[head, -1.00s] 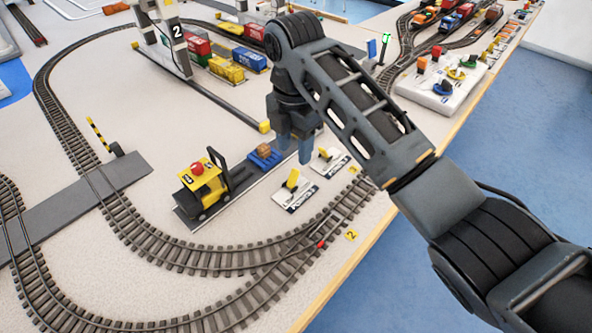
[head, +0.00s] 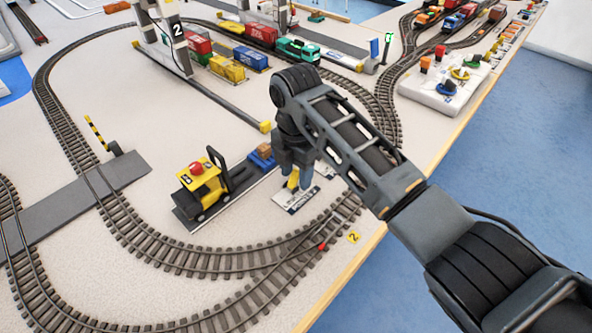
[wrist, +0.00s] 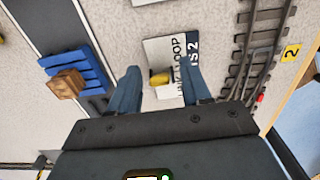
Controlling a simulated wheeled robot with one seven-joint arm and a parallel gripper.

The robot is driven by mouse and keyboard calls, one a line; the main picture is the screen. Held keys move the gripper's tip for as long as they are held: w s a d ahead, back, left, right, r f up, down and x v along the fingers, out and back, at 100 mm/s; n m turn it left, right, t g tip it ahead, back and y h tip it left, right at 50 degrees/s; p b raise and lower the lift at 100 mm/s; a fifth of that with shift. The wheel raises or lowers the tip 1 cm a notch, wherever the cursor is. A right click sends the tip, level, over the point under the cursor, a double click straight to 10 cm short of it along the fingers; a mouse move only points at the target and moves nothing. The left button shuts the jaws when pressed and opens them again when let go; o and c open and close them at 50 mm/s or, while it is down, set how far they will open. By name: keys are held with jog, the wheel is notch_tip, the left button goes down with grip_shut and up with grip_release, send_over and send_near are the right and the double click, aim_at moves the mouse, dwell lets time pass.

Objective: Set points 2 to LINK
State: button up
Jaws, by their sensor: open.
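The points 2 lever (head: 293,181) is a small yellow handle on a white plate (head: 287,205) near the front track. In the wrist view the yellow lever (wrist: 159,79) stands on the plate (wrist: 160,48), which is printed LINK, LOOP and "TS 2". My gripper (head: 297,182) is open, pointing down over this plate. In the wrist view the lever lies between the two blue fingers of my gripper (wrist: 161,72), nearer the left one, with a gap on the right. I cannot tell which setting the lever is at. My gripper mostly hides a second plate behind.
A yellow forklift (head: 203,187) and a blue pallet with a box (head: 262,157) stand close on the left. Track with a red marker (head: 322,247) and yellow tag 2 (head: 352,237) runs in front, near the table edge. A crane (head: 172,35) stands behind.

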aim_at(292, 180)
jog(key=shift+c, duration=0.2)
grip_shut()
jog(key=shift+r+p, duration=0.1)
jog(key=shift+p, duration=0.2)
jog(key=shift+s+a+r+t+h+p, duration=0.3)
jog(key=shift+t+h+p, duration=0.35)
jog(key=shift+p, duration=0.3)
jog(key=t+h+p, duration=0.1)
jog(key=s+t+h+p, duration=0.1)
jog(key=p, duration=0.1)
jog(key=shift+a+t, duration=0.35)
jog(key=shift+s+a+f+t+h+p, duration=0.1)
jog(key=shift+s+a+t+h+p, duration=0.1)
jog(key=shift+t+h+p, duration=0.3)
jog(key=shift+s+a+f+t+h+p, duration=0.15)
jog(key=shift+t+h+p, duration=0.1)
jog(key=shift+t+p, duration=0.25)
jog(key=shift+s+a+f+t+h, duration=0.1)
jog(key=shift+s+f+t+h, duration=0.1)
jog(key=shift+t+h, duration=0.4)
jog(key=shift+s+a+f+t+h, duration=0.15)
jog(key=shift+t+h, duration=0.25)
jog(key=shift+t, duration=0.4)
